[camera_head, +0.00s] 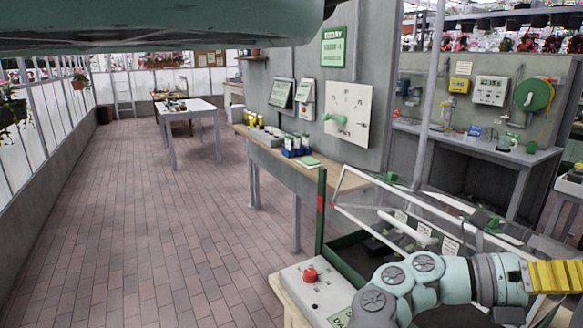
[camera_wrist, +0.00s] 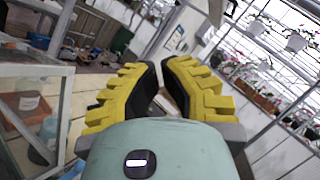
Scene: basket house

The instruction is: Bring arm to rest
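My arm (camera_head: 425,275) reaches across the lower right of the head view, over the bench with the glass-sided case. My gripper (camera_head: 555,277) is at the right edge there, its yellow fingers partly cut off by the frame. In the wrist view my gripper (camera_wrist: 160,65) shows two yellow fingers with black pads. The tips lean toward each other with a narrow gap between them. Nothing is held between them.
A glass-sided case (camera_head: 345,245) stands close to my arm. A control box with a red button (camera_head: 310,275) is in front of it. A wooden bench (camera_head: 270,150) with small items runs along the wall. The brick floor (camera_head: 130,220) at left is clear.

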